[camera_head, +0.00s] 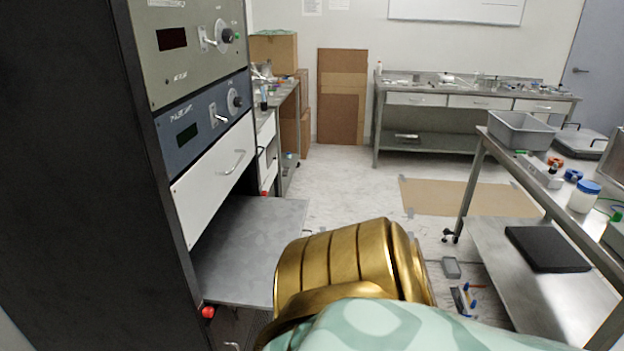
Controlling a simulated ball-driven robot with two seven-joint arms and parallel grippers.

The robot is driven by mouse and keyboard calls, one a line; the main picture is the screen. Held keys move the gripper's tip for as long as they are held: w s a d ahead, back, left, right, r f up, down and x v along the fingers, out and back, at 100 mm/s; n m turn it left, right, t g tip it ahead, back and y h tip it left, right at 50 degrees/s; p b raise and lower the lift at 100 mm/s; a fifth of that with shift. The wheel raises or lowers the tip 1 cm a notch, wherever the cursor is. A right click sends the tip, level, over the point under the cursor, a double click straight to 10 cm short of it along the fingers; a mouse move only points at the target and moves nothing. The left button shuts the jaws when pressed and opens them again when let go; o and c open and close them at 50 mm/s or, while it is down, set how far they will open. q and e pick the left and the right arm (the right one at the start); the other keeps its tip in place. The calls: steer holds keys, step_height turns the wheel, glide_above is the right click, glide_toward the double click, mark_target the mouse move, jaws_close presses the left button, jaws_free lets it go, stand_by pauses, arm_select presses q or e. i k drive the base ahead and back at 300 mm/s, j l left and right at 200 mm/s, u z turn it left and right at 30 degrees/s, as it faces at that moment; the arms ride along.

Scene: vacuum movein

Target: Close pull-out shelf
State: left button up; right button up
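The pull-out shelf (250,240) is a flat grey metal plate. It sticks out of the black rack cabinet (75,170) on the left, below a white drawer front (213,178) with a metal handle. Its near right part is hidden behind a gold, ribbed arm link of mine with a pale green patterned cover. I cannot tell whether this link touches the shelf. No fingertips of either gripper show.
A steel bench (470,105) stands at the back wall. A steel cart (548,207) with a grey bin and jars is at the right. Cardboard (468,197) and small items lie on the floor. The floor between rack and cart is partly clear.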

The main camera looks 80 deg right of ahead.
mark_target(235, 259)
steer(key=z, duration=2.5)
steer(key=l, duration=0.1)
